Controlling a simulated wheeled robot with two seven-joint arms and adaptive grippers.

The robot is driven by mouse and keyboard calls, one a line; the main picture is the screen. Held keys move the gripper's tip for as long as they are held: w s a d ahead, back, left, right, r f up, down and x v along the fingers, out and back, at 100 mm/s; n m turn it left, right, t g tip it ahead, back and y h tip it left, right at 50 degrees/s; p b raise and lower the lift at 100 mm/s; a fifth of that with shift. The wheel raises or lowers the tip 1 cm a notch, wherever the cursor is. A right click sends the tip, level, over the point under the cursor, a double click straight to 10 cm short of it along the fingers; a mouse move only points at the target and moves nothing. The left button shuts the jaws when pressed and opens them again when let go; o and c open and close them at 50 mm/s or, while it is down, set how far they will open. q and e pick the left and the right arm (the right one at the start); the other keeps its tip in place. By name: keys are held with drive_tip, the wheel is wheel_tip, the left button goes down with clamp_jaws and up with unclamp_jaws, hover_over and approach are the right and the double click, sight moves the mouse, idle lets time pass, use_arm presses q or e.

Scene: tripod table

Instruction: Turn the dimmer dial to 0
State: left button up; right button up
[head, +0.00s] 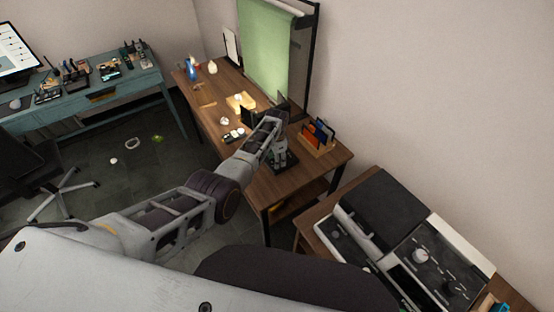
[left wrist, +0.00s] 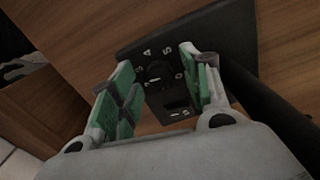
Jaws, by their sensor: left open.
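A black dimmer dial (left wrist: 158,72) sits on a small black panel with white numerals around it; 4, 5 and 0 can be made out. The panel is on a black base (left wrist: 222,32) on the wooden table, and the base also shows in the head view (head: 290,164). My left gripper (left wrist: 157,64) has green pads and is open, one finger on each side of the dial. I cannot tell whether the pads touch it, nor which numeral the dial points to. In the head view my left gripper (head: 280,152) is over the base. My right gripper is out of view.
The wooden table (head: 262,187) holds a rack of coloured cards (head: 318,138) right of my gripper and small items farther back. A green backdrop (head: 265,48) stands behind. A black-topped console (head: 425,255) is at right, a teal desk (head: 120,85) at left.

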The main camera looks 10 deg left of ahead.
use_arm(q)
drive_tip(key=shift+f, duration=0.1)
clamp_jaws()
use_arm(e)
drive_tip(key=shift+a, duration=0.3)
